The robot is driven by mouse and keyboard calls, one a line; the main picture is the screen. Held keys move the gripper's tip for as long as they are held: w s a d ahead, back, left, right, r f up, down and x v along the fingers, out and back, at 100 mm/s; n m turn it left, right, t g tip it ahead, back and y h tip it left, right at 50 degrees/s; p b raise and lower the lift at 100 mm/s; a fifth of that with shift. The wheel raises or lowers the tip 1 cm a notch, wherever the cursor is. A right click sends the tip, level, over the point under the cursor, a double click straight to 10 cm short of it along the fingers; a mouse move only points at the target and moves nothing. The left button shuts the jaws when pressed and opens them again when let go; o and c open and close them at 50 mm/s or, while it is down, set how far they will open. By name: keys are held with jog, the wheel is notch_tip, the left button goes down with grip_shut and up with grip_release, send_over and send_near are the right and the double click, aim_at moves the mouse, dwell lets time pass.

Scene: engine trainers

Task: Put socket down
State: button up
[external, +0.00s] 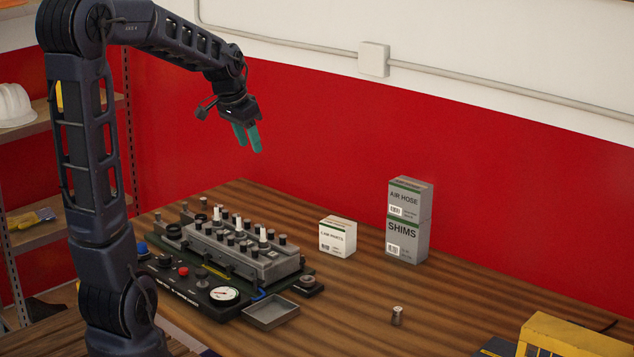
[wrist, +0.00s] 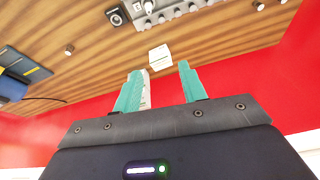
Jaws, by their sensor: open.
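The socket, a small metallic cylinder (external: 397,316), stands upright on the wooden table, right of the engine trainer and in front of the stacked boxes. A small cylinder that looks like it also shows in the wrist view (wrist: 69,50), left of the fingers. My gripper (external: 250,145) has teal fingers and is high above the table's back edge, far to the left of the socket and well apart from it. In the wrist view my gripper (wrist: 160,72) is open, with nothing held between the fingers.
The engine trainer (external: 240,255) fills the left of the table, with a grey tray (external: 271,312) at its front. A small white box (external: 338,236) and stacked boxes (external: 407,228) stand at the back. A yellow object (external: 570,335) is front right. Table around the socket is clear.

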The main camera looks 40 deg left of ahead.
jog(key=s+d, duration=0.6)
jog(key=s, duration=0.6)
jog(key=s+d+n, duration=0.1)
jog(key=s+d, duration=0.6)
jog(key=s, duration=0.5)
jog(key=shift+d+t, duration=0.15)
jog(key=shift+t, duration=0.15)
